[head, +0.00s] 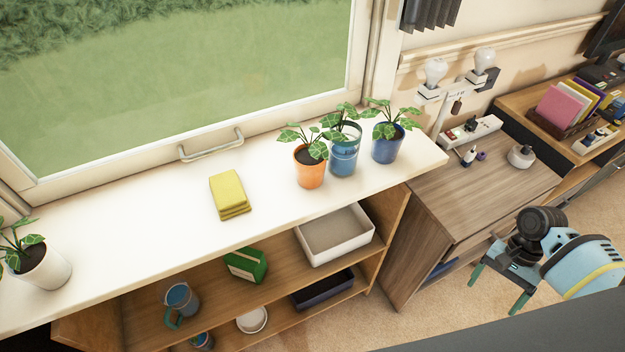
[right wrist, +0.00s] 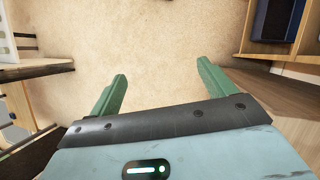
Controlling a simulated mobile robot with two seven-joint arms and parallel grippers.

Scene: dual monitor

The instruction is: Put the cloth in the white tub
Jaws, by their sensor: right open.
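A folded yellow cloth (head: 230,194) lies flat on the white windowsill top (head: 130,225), left of the potted plants. The white tub (head: 336,235) is an open rectangular container on the wooden shelf below the sill, under the plants. Its inside looks empty. My right gripper (head: 494,289) is at the lower right of the head view, well away from the cloth and the tub. It is open with nothing between its green fingers, which also show in the right wrist view (right wrist: 160,85) over bare carpet. My left gripper is not in view.
Plants in orange (head: 310,170), teal (head: 344,155) and blue (head: 388,145) pots stand on the sill above the tub. A white-potted plant (head: 42,267) is far left. The shelf holds a green box (head: 246,264), a blue mug (head: 181,301) and a dark tray (head: 322,288). A wooden cabinet (head: 480,185) stands right.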

